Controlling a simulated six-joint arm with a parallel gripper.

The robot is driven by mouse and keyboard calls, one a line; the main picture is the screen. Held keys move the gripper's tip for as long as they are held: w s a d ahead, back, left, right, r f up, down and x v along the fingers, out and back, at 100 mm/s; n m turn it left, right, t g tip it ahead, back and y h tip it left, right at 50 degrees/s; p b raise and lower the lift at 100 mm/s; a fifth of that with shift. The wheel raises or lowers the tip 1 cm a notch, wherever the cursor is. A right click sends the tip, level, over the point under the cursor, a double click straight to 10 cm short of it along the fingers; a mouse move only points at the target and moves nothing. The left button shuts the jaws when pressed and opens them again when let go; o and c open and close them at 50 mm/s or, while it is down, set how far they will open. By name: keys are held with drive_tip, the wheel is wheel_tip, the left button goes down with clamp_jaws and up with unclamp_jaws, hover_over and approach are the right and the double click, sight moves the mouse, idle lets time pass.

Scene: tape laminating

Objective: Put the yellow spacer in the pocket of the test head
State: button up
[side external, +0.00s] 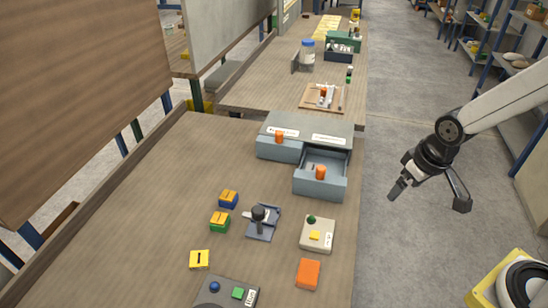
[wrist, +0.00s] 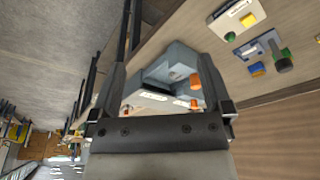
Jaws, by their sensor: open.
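A flat yellow block with a dark slot (side external: 199,259), which looks like the yellow spacer, lies on the table at the lower left in the side view. A grey-blue fixture with a black knob (side external: 262,222) stands right of it; it also shows in the wrist view (wrist: 262,48). I cannot tell for sure whether this is the test head, and no pocket is clear. My gripper (side external: 397,189) is open and empty, off the table's right edge and well away from the block. In the wrist view its fingers (wrist: 168,72) are spread apart.
A grey drawer cabinet (side external: 283,122) with orange knobs has its right drawer (side external: 322,188) pulled out. Blue (side external: 228,201) and green (side external: 220,224) blocks with yellow tops, a beige button box (side external: 317,234), an orange block (side external: 308,273) and a grey button panel (side external: 227,293) occupy the table.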

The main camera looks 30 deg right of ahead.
drive_tip(key=w+a+m, duration=0.1)
drive_tip(key=w+a, duration=0.6)
drive_tip(key=w, duration=0.3)
drive_tip(key=m+g, duration=0.3)
hover_over(199, 258)
wheel_tip(199, 258, down, 8)
drive_tip(key=shift+w+d+r, duration=0.15)
drive_tip(key=shift+a, duration=0.3)
drive_tip(key=shift+f, duration=0.25)
drive_tip(key=shift+s+d+f, duration=0.1)
drive_tip(key=shift+f, duration=1.8)
drive_tip(key=shift+s+d+f, duration=0.1)
drive_tip(key=shift+f, duration=1.75)
